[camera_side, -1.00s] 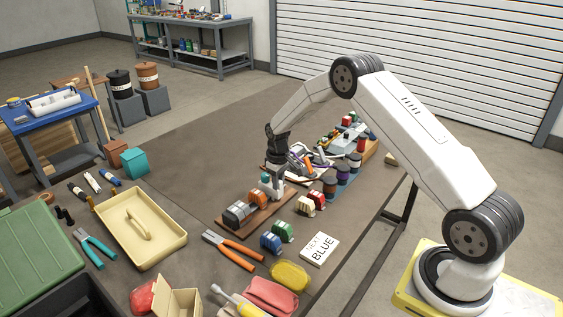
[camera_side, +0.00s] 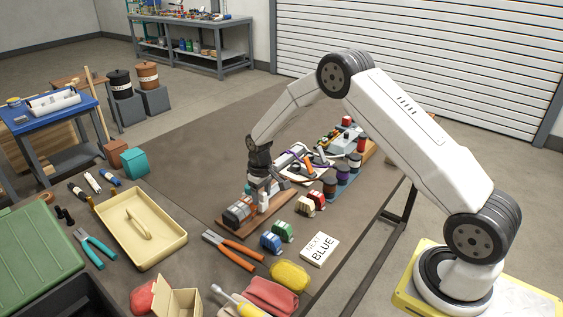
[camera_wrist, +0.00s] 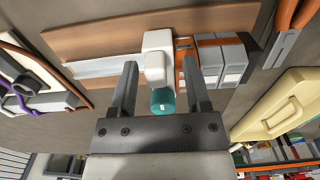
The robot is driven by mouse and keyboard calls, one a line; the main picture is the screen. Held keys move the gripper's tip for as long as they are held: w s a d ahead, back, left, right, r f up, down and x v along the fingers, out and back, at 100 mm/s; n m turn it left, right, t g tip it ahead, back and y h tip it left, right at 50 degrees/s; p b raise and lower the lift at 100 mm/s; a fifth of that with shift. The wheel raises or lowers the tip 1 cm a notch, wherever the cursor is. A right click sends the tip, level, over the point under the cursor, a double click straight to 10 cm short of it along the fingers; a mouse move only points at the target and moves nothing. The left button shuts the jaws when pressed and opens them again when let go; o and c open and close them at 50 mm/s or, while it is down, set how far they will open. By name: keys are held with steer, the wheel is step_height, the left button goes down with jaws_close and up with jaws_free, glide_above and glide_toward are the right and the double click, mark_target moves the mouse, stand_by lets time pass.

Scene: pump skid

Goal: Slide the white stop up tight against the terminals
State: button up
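The white stop (camera_wrist: 157,45) with a teal knob (camera_wrist: 163,99) sits on the metal rail (camera_wrist: 105,66) in the wrist view, beside the orange terminal at the end of the orange and grey terminals (camera_wrist: 233,60). Any gap there is too small to tell. My gripper (camera_wrist: 159,68) is open, one finger on each side of the stop, with space showing at the left finger. The right finger overlaps the orange terminal in the picture. In the side view my gripper (camera_side: 261,189) is low over the stop (camera_side: 264,201) and partly hides it; the grey terminals (camera_side: 237,213) are to its left.
The brown board (camera_side: 228,226) carries the rail. Orange-handled pliers (camera_side: 235,248) lie in front, and a cream tray (camera_side: 178,240) stands to the left. Wires and spools (camera_side: 330,185) are behind.

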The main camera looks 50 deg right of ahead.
steer(key=shift+r, duration=0.1)
steer(key=shift+r, duration=3.8)
steer(key=s+a+r+t, duration=0.1)
steer(key=s+a, duration=0.2)
steer(key=s, duration=0.5)
steer(key=s+a+r, duration=0.2)
steer(key=s+a, duration=0.1)
steer(key=s, duration=0.5)
steer(key=s+a+r+t, duration=0.1)
steer(key=s+a+r, duration=0.1)
steer(key=s, duration=0.5)
steer(key=shift+s+a+r+t, duration=0.3)
steer(key=shift+s+a, duration=0.1)
steer(key=shift+a, duration=0.1)
steer(key=shift+w, duration=0.15)
steer(key=shift+c, duration=0.3)
